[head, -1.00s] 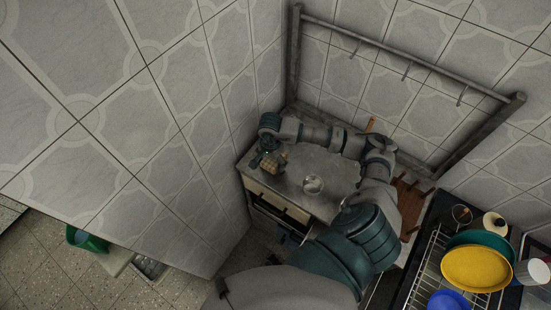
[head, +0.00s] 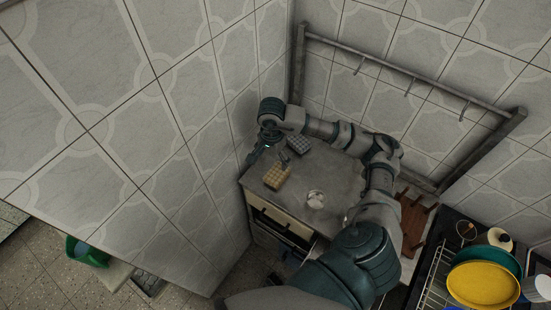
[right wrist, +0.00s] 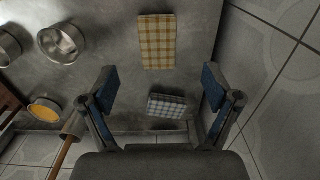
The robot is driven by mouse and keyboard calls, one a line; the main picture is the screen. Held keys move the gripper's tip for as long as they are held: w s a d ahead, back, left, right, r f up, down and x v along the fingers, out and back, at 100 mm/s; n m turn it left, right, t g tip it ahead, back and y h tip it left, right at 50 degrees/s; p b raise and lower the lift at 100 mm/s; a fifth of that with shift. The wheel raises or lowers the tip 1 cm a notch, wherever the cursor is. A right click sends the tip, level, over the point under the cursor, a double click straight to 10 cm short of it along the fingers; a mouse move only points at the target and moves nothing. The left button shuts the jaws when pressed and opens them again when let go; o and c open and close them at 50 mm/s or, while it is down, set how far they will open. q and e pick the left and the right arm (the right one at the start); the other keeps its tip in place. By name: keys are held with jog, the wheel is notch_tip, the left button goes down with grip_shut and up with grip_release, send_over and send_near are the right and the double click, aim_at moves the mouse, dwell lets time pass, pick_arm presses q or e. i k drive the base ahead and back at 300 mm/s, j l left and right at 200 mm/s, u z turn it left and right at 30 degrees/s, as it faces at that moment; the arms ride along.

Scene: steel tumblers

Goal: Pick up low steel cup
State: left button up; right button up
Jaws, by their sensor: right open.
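A low, round steel cup (head: 316,199) stands on the grey metal worktop (head: 333,172) in the head view. In the right wrist view a steel cup (right wrist: 62,43) is at the upper left, and a second steel vessel (right wrist: 8,47) is cut off by the left edge. My right gripper (head: 259,152) is at the worktop's far left edge, well away from the cup. In the right wrist view its fingers (right wrist: 158,76) are spread wide with nothing between the tips. My left gripper is not in view.
A yellow checked item (head: 277,177) and a grey checked item (head: 299,144) lie on the worktop near my right gripper. A bowl with orange contents (right wrist: 44,112) and a wooden-handled tool (right wrist: 66,143) are at lower left in the wrist view. Tiled walls close in the corner.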

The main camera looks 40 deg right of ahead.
aim_at(316, 199)
jog(key=k+j, duration=0.6)
jog(key=j, duration=0.15)
jog(key=k+j, duration=0.55)
jog(key=j, duration=0.15)
